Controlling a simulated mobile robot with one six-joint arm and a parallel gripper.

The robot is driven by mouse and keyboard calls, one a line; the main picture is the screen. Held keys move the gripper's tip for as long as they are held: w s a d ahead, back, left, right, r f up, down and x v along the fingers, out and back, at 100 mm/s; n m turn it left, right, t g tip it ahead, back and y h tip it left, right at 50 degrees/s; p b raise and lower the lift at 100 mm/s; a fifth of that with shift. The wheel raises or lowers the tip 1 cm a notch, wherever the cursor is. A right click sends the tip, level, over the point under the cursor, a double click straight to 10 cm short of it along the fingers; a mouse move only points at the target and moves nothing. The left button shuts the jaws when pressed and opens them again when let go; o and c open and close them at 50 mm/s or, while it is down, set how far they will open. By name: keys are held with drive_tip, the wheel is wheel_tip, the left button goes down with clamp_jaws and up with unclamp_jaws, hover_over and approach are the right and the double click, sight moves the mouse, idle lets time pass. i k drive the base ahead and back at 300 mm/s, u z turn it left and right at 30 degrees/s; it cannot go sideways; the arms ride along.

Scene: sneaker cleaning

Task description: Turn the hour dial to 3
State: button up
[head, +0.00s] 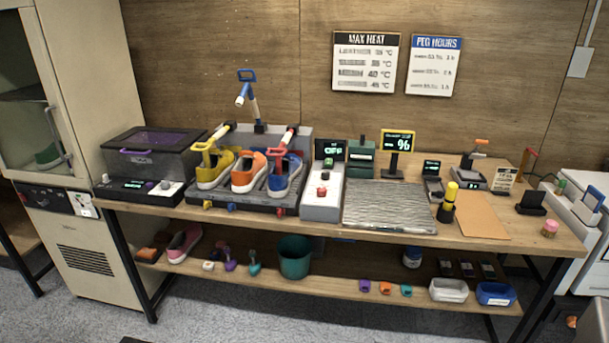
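No dial in the head view has a readable hour scale, so I cannot tell for sure which is the hour dial. A grey unit (321,198) with a dark display (330,150) showing green text stands mid-bench. My gripper is not in view.
A "PEG HOURS" sign (435,66) and a "MAX HEAT" sign (365,62) hang on the wall. A grey ribbed mat (390,205) and an orange sheet (480,216) lie on the bench's right half. A tall cabinet (75,110) stands left; white machines (580,215) stand right.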

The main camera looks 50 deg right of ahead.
sight(325, 174)
drive_tip(key=u, duration=0.1)
drive_tip(key=k, duration=0.6)
drive_tip(key=z, duration=2.85)
drive_tip(key=i, duration=0.1)
drive_tip(key=u, duration=1.2)
drive_tip(key=i, duration=1)
